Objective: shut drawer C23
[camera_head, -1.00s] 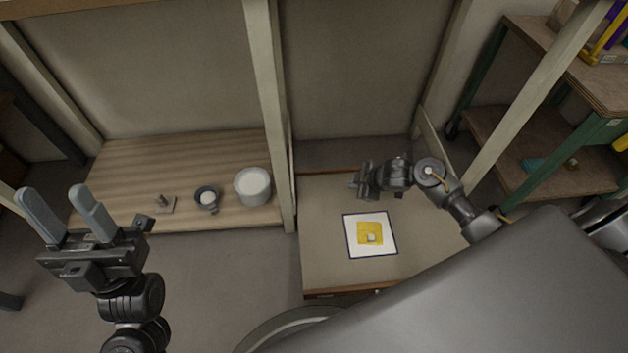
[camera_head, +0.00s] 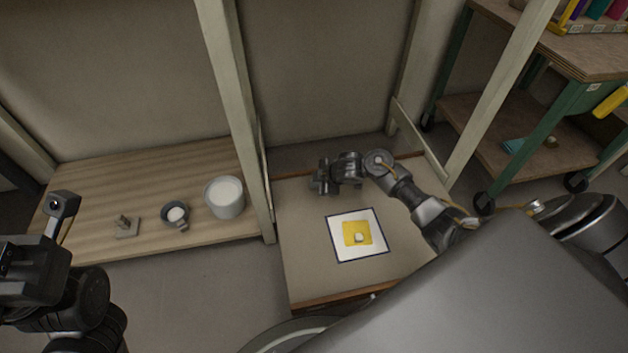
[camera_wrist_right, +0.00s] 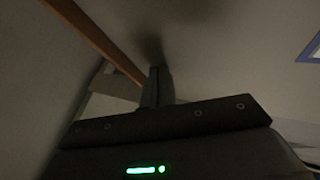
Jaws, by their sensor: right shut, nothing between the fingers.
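I cannot pick out drawer C23; no such label is readable in either view. My right gripper (camera_head: 318,184) is over the far left part of a pale grey surface with wooden edging (camera_head: 300,240). In the right wrist view its fingers (camera_wrist_right: 157,86) are shut and empty, close to a pale surface with a dark shadow ahead of them. A wooden strip (camera_wrist_right: 95,40) runs diagonally beside them on the left. My left gripper (camera_head: 35,270) is at the lower left edge of the head view; its fingers are out of frame.
A white sheet with a blue border and yellow square (camera_head: 341,249) lies on the pale surface. A wooden board at left (camera_head: 100,180) bears a white pot (camera_head: 224,199), a dark cup (camera_head: 175,212) and a small metal piece (camera_head: 126,228). Posts (camera_head: 236,110) and a green-legged shelf (camera_head: 560,120) stand around.

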